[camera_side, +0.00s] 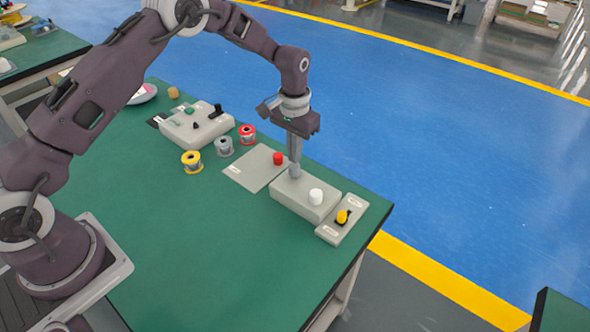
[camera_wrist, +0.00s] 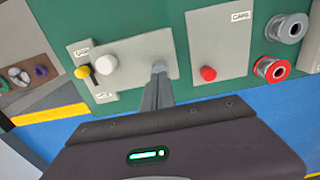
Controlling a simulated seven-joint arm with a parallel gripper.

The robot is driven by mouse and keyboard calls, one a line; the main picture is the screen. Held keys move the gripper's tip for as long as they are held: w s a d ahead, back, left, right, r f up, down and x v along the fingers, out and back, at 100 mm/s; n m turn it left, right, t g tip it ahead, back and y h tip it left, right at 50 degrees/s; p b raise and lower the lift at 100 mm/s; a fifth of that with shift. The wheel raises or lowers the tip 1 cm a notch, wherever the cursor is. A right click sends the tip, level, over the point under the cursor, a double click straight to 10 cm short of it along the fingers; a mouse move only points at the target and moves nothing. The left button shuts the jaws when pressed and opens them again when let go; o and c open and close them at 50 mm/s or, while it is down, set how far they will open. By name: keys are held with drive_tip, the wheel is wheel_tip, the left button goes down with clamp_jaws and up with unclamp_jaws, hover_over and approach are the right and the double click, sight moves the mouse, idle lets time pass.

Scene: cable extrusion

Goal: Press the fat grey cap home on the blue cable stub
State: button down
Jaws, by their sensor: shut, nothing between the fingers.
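The fat grey cap (camera_wrist: 159,66) shows at the tip of my shut fingers, on the pale grey block (camera_wrist: 135,48). In the side view the grey cap (camera_side: 295,173) stands on the left end of the block (camera_side: 290,192), right under my gripper (camera_side: 294,163). My gripper points down, its fingers together with nothing between them. The fingertips are at the top of the cap; whether they press on it I cannot tell. No blue of the cable stub shows; the spot under the cap is hidden.
A white cap (camera_side: 316,196) stands on the same block. A yellow-handled switch (camera_side: 342,216) sits on a small plate at its right. A red cap (camera_side: 278,158) stands on the caps plate (camera_side: 247,172). Several spools (camera_side: 223,146) stand behind. The table's front is clear.

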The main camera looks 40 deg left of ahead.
drive_tip(key=shift+f, duration=1.35)
idle(1.0)
drive_tip(key=shift+r, duration=3.6)
drive_tip(key=shift+r, duration=0.35)
wheel_tip(320, 180, up, 9)
drive_tip(key=t, duration=0.1)
hover_over(294, 166)
drive_tip(key=s, duration=0.3)
drive_tip(key=s+r+t, duration=0.2)
drive_tip(key=s+r, duration=0.8)
drive_tip(key=r, duration=0.1)
drive_tip(key=s+r+t, duration=0.1)
drive_tip(key=s+t, duration=0.1)
drive_tip(key=s, duration=2)
drive_tip(key=shift+a+t, duration=0.3)
drive_tip(key=shift+a, duration=0.15)
